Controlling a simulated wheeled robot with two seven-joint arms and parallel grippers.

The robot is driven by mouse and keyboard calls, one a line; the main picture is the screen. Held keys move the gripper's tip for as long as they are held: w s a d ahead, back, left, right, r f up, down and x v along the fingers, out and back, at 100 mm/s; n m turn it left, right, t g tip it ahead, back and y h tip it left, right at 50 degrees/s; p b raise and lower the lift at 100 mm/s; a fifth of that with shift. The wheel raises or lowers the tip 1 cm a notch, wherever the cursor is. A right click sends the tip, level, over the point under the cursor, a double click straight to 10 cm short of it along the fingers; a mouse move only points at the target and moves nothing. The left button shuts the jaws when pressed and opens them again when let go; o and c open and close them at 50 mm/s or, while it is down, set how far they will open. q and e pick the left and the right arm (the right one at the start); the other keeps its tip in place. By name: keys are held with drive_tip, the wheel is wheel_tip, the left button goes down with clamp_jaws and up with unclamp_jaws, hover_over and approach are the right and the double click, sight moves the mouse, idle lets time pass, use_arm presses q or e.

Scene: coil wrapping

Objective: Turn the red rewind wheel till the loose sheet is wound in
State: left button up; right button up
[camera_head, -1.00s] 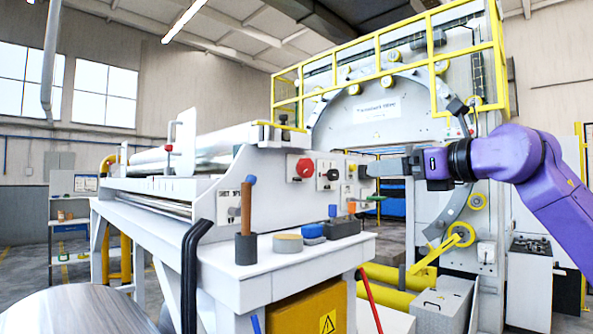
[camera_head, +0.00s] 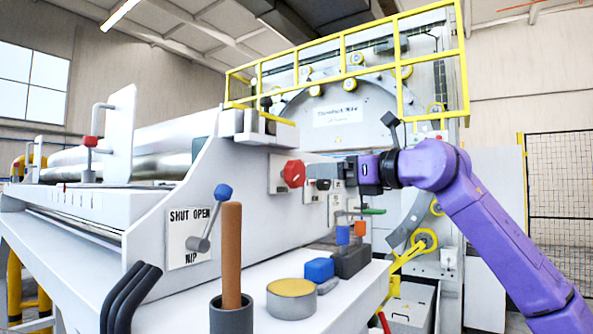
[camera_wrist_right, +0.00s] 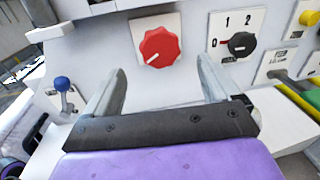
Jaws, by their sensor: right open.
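The red rewind wheel (camera_head: 293,173) is a scalloped red knob on a white plate on the machine's side panel. It also shows in the right wrist view (camera_wrist_right: 159,47), with a white pointer line aimed to the lower left. My right gripper (camera_head: 318,170) is just right of the knob in the head view. In the wrist view its two grey fingers (camera_wrist_right: 160,80) are spread apart, with the knob beyond and between them; nothing is held. A shiny sheet roll (camera_head: 150,155) lies on the machine at the left; its loose end cannot be made out. My left gripper is out of view.
A black selector knob marked 0, 1, 2 (camera_wrist_right: 241,44) sits right of the wheel. A SHUT/OPEN NIP lever (camera_head: 205,235) is on the panel at left.

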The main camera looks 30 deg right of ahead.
sight(299, 172)
drive_tip(key=w, duration=0.1)
drive_tip(key=w+a+p, duration=0.1)
drive_tip(key=w+r, duration=0.1)
drive_tip(key=shift+a+p, duration=0.25)
drive_tip(key=shift+p, duration=0.05)
drive_tip(key=w, duration=0.1)
drive_tip(key=w+f, duration=0.1)
drive_tip(key=w, duration=0.1)
drive_tip(key=w+a+p, duration=0.1)
drive_tip(key=w, duration=0.1)
drive_tip(key=shift+w+f, duration=0.15)
drive_tip(key=shift+w, duration=0.05)
drive_tip(key=shift+s+d+r, duration=0.1)
drive_tip(key=shift+s+r, duration=0.1)
drive_tip(key=shift+s, duration=0.5)
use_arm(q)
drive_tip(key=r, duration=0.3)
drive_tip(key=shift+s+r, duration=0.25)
use_arm(e)
drive_tip(key=shift+w, duration=0.15)
drive_tip(key=c, duration=1)
